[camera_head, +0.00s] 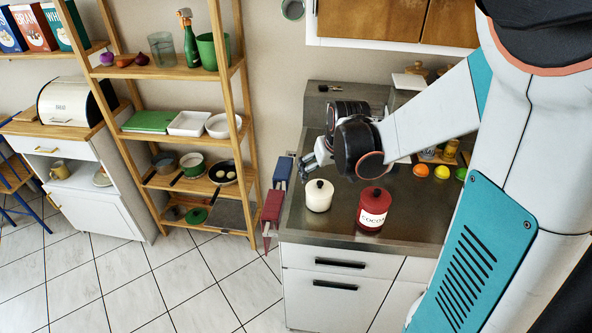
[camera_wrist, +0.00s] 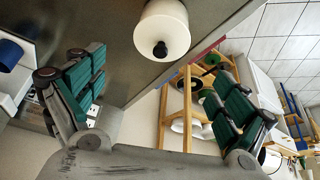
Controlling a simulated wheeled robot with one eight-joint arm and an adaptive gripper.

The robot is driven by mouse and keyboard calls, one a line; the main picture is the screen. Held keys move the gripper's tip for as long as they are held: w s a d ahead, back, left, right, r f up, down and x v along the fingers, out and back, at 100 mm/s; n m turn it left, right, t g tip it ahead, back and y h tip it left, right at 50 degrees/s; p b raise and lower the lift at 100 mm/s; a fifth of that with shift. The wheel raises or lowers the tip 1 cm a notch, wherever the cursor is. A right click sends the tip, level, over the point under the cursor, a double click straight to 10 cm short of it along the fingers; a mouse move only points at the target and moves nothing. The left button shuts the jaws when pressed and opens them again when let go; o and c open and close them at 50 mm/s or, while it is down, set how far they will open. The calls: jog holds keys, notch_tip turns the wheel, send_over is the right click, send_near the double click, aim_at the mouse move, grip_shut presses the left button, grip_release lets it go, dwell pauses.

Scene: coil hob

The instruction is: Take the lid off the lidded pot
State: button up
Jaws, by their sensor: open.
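The cream lidded pot (camera_head: 319,196) with a black knob stands upright on the metal counter, left of a red cocoa canister. In the wrist view the cream pot (camera_wrist: 165,28) is at the top centre, with its black knob (camera_wrist: 160,49) toward me. The lid's edge is hard to make out. My gripper (camera_head: 309,164) is above and just behind the pot in the head view, apart from it. Its green-padded fingers are spread wide and empty in the wrist view (camera_wrist: 150,72).
The red cocoa canister (camera_head: 373,208) with a black knob stands close to the pot's right. Fruit (camera_head: 442,172) and small jars are farther right. Red and blue cloths (camera_head: 272,206) hang at the counter's left edge, beside a wooden shelf (camera_head: 252,160).

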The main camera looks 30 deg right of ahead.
aim_at(320, 182)
jog(key=b+x, duration=0.2)
jog(key=x, duration=0.6)
jog(key=shift+f, duration=0.1)
jog(key=c, duration=1)
